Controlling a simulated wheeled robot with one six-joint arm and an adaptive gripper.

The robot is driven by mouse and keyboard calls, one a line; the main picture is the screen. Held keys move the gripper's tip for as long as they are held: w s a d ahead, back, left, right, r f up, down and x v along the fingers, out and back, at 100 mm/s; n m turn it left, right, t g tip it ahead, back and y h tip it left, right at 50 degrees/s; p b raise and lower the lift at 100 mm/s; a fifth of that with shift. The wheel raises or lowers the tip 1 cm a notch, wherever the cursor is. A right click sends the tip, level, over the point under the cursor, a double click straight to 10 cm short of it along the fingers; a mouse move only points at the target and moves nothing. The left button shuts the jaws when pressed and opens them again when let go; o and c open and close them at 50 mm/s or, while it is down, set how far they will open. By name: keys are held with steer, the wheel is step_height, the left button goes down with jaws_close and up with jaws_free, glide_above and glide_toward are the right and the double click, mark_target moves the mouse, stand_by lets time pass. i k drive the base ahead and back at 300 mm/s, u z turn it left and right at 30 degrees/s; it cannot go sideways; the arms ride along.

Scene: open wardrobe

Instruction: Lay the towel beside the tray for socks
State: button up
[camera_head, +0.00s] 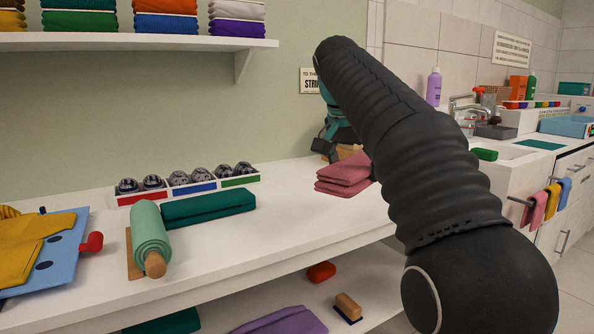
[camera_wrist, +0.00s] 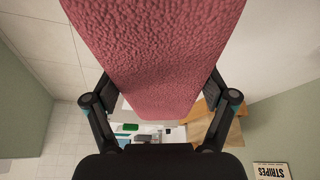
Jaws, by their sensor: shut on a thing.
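The pink folded towel (camera_head: 343,176) is at the right part of the white counter, partly hidden by my arm. My gripper (camera_head: 338,140) is shut on it; the fingers are mostly hidden in the head view. In the wrist view the towel (camera_wrist: 155,50) fills the middle between the two fingers of my gripper (camera_wrist: 160,95). I cannot tell whether the towel touches the counter. The tray for socks (camera_head: 150,197), white with red, blue and green labels, holds several dark rolled socks. It stands left of the towel, with a gap between them.
A dark green folded cloth (camera_head: 208,206) lies in front of the tray. A mint roll (camera_head: 150,236) and a blue board with yellow cloth (camera_head: 62,262) lie further left. A wooden object (camera_head: 348,152) is behind my gripper. Counter between the green cloth and towel is clear.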

mark_target(307, 176)
steer(key=z, duration=0.05)
steer(key=i, duration=1.15)
